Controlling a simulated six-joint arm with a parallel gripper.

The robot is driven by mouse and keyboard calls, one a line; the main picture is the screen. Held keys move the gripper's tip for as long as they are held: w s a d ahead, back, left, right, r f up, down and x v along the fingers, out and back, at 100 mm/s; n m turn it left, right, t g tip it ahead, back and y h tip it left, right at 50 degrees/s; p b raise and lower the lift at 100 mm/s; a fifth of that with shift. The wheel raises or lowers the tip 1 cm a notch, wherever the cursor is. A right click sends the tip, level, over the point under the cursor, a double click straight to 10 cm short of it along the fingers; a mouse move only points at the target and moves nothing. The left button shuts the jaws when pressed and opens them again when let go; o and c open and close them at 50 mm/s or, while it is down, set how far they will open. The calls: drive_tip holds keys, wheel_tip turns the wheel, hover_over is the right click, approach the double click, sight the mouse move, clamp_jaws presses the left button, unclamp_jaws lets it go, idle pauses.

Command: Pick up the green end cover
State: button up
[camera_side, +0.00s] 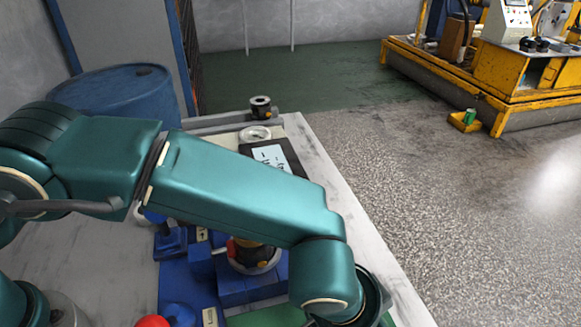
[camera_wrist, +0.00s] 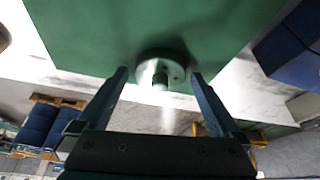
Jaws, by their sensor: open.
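In the wrist view, a round green part with a short central stub, which looks like the green end cover (camera_wrist: 162,66), is against a flat green surface (camera_wrist: 90,30). My gripper (camera_wrist: 158,80) is open, with one dark finger on each side of the stub. The fingertips are near the cover's flange; I cannot tell whether they touch it. Nothing is held. In the side view my arm hides the cover and the fingers, and only a strip of green surface (camera_side: 265,318) shows at the bottom edge.
A blue fixture (camera_side: 232,290) with a dark and red part stands left of my wrist on the table (camera_side: 345,205). Behind my arm are a dark panel with a screen (camera_side: 270,155), a pale ring (camera_side: 255,134) and a black cylindrical part (camera_side: 261,105). A blue barrel (camera_side: 120,95) stands behind.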

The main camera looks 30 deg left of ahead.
clamp_jaws()
drive_tip(key=shift+r, duration=0.15)
drive_tip(key=shift+r, duration=0.5)
drive_tip(key=r, duration=0.3)
drive_tip(key=shift+w+a+r, duration=0.2)
drive_tip(key=shift+a, duration=0.1)
drive_tip(key=w+a+r, duration=0.4)
drive_tip(key=a+r, duration=0.2)
drive_tip(key=a, duration=0.4)
drive_tip(key=shift+w+r, duration=0.2)
drive_tip(key=shift+w, duration=0.1)
drive_tip(key=shift+r, duration=0.1)
